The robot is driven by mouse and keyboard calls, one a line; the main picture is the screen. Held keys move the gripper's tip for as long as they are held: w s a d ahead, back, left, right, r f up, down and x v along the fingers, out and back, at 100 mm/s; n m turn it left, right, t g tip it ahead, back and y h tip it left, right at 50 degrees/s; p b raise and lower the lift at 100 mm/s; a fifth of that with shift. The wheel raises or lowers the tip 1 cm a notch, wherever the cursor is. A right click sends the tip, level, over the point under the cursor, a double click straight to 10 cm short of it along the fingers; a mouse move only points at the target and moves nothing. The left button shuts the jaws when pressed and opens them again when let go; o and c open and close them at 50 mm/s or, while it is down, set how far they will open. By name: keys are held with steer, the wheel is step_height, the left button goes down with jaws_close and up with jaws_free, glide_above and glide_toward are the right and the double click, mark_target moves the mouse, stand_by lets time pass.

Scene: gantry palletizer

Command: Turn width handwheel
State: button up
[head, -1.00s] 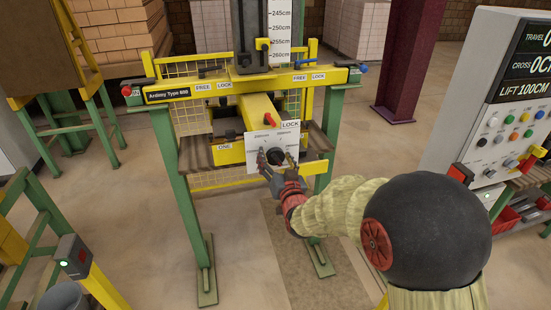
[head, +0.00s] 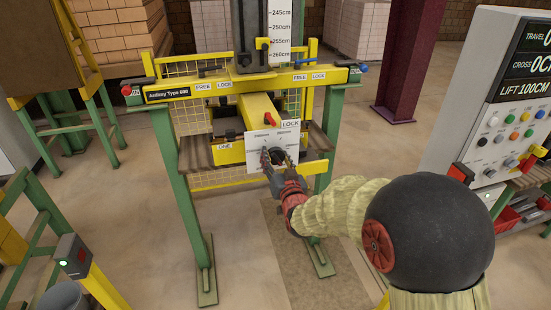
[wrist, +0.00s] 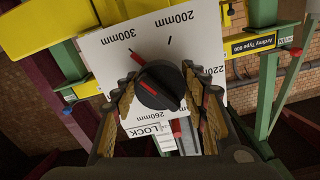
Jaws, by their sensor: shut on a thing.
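The width handwheel is a round black knob (wrist: 160,85) with a red line across its face, seen close up in the wrist view. It sits on a white dial plate (wrist: 100,60) marked 200mm, 220mm, 260mm and 300mm. In the head view my gripper (head: 278,162) is at the dial plate (head: 258,140) and mostly hides the knob.
The green and yellow gantry frame (head: 180,170) stands around the dial. A red lever (head: 271,119) is just above the plate beside a LOCK label (head: 291,124). A control console (head: 500,130) stands at the right.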

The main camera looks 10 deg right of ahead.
steer(key=n+b, duration=0.5)
steer(key=b, duration=0.1)
steer(key=shift+f+n, duration=0.2)
steer(key=shift+n, duration=0.2)
steer(key=n+b, duration=0.4)
steer(key=n, duration=0.1)
steer(key=shift+d+r+n, duration=0.1)
steer(key=shift+r+n, duration=0.05)
steer(key=shift+n, duration=0.15)
steer(key=shift+b, duration=0.3)
steer(key=o, duration=1.2)
steer(key=shift+c, duration=0.2)
steer(key=s, duration=1.2)
